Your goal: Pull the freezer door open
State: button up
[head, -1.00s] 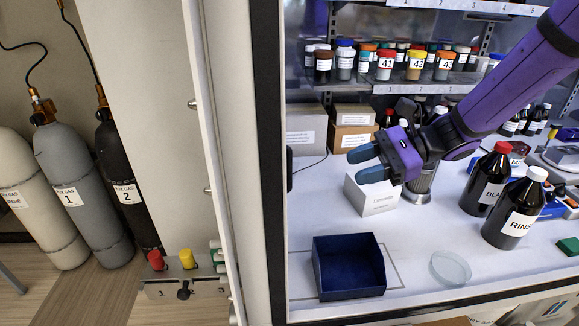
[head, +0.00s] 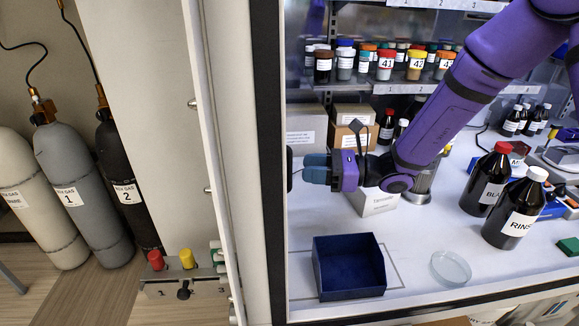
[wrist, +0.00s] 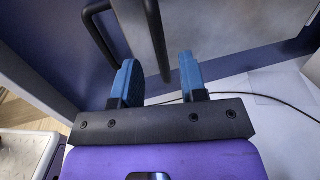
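In the wrist view, a black upright bar handle (wrist: 157,38) stands in front of a grey panel (wrist: 215,25), which looks like the freezer door; it appears shut. The bar's lower end shows between my two blue fingertips, with a gap on each side. My gripper (wrist: 160,65) is open and holds nothing. In the head view, my gripper (head: 308,168) points left, just right of a small dark handle (head: 289,168) at the dark frame's edge. Most of the door is out of the head view.
A second black handle (wrist: 98,28) is left of the first in the wrist view. A thin cable (wrist: 255,93) lies on the white surface. A white box (head: 378,203) stands under my gripper, with a blue tray (head: 322,279) nearer. Dark bottles (head: 515,215) stand at right.

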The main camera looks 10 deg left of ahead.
aim_at(289, 185)
jog(key=shift+s+a, duration=0.1)
jog(key=shift+a, duration=2.5)
jog(key=shift+c, duration=0.5)
grip_shut()
